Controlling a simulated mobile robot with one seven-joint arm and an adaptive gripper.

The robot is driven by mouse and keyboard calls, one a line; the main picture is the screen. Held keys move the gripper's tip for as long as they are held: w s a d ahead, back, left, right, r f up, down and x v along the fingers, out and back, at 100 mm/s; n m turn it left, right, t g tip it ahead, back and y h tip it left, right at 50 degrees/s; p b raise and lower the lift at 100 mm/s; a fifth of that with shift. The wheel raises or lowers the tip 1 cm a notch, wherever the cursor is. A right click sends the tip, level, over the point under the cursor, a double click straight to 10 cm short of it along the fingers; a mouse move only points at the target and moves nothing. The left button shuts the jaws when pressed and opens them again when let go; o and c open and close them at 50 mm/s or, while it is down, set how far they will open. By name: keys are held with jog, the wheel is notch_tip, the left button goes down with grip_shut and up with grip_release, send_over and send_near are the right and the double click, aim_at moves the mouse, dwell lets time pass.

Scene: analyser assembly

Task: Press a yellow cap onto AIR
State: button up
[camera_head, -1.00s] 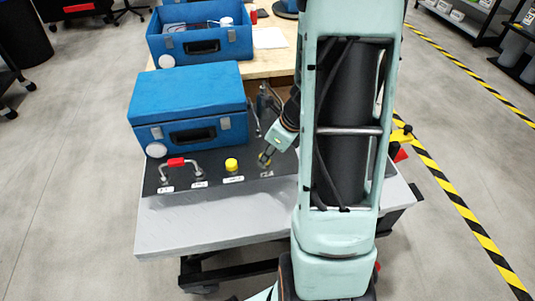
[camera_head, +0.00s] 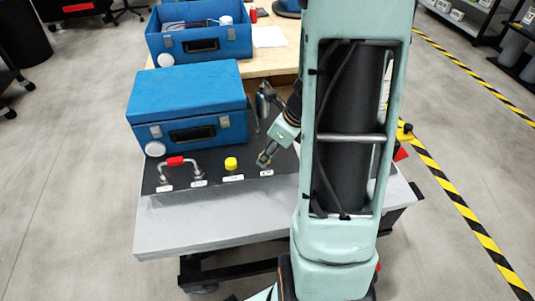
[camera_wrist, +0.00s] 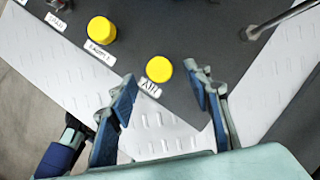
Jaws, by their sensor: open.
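In the wrist view, a yellow cap (camera_wrist: 159,69) sits at the port beside the label AIR (camera_wrist: 150,87). A second yellow cap (camera_wrist: 102,30) sits on the neighbouring port to the left. It also shows in the head view (camera_head: 231,164). My gripper (camera_wrist: 161,84) is open, its two blue-padded fingers on either side of the AIR cap with gaps to it. In the head view my gripper (camera_head: 264,160) is just above the rightmost label (camera_head: 266,173), and the cap there is hidden behind it. I cannot tell how deep the AIR cap is seated.
A closed blue case (camera_head: 187,95) stands behind the ports, with an open blue case (camera_head: 200,45) farther back. The grey front strip (camera_head: 210,220) is clear.

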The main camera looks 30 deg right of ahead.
jog(key=v, duration=0.9)
jog(key=shift+r, duration=0.4)
jog(key=shift+s, duration=0.1)
